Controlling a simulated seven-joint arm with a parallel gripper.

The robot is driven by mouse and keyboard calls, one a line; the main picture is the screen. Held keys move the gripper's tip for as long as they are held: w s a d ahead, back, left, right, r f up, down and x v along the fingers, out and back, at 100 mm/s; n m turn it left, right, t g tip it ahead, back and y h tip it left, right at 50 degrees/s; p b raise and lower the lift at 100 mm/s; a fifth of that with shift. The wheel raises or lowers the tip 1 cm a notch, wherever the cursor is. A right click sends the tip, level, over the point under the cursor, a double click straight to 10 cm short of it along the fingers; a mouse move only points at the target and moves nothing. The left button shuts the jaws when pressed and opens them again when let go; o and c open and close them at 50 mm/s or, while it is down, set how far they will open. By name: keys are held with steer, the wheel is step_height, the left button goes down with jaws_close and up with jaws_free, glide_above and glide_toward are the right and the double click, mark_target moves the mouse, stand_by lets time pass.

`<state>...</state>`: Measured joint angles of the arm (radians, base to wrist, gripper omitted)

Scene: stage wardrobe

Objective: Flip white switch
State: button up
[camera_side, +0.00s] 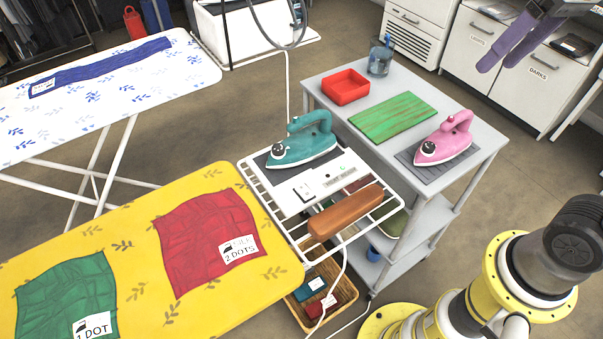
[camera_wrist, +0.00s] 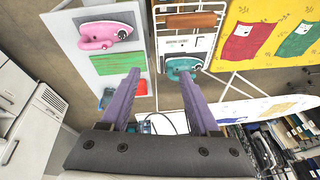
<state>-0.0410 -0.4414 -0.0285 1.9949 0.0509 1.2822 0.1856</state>
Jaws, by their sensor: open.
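A small white switch (camera_side: 303,190) sits on a white panel (camera_side: 318,199) of the wire rack, just in front of the teal iron (camera_side: 302,141). Its rocker position is too small to tell. The panel also carries a dark knob, a printed label and a small green light. In the wrist view the panel (camera_wrist: 198,43) shows beyond my fingertips, beside the teal iron (camera_wrist: 182,68); the switch is not clear there. My gripper (camera_side: 497,67) has purple fingers, spread apart and empty, high at the upper right, well away from the panel. It also shows in the wrist view (camera_wrist: 153,74).
A grey cart (camera_side: 466,148) holds a pink iron (camera_side: 446,138), a green board (camera_side: 393,116), a red tray (camera_side: 345,86) and a cup (camera_side: 380,60). A brown padded roll (camera_side: 345,211) lies on the rack. A yellow ironing board (camera_side: 130,225) stands left of it.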

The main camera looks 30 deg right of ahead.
steer(key=w+a+f+g, duration=0.15)
steer(key=w+a, duration=0.35)
steer(key=w, duration=0.6)
steer(key=w+a+f+g, duration=0.1)
steer(key=w+a+g, duration=0.3)
steer(key=w, duration=0.6)
steer(key=w+a+f+n+g, duration=0.1)
steer(key=w+a+f, duration=0.25)
steer(key=f, duration=0.25)
steer(key=w+a+f+g, duration=0.1)
steer(key=w+a+f, duration=0.25)
steer(key=f, duration=0.25)
glide_toward(301, 187)
steer(key=shift+n+g+h, duration=0.4)
steer(key=shift+g, duration=0.05)
steer(key=x, duration=0.7)
steer(key=shift+w+a+f, duration=0.25)
steer(key=shift+a, duration=0.1)
jaws_close()
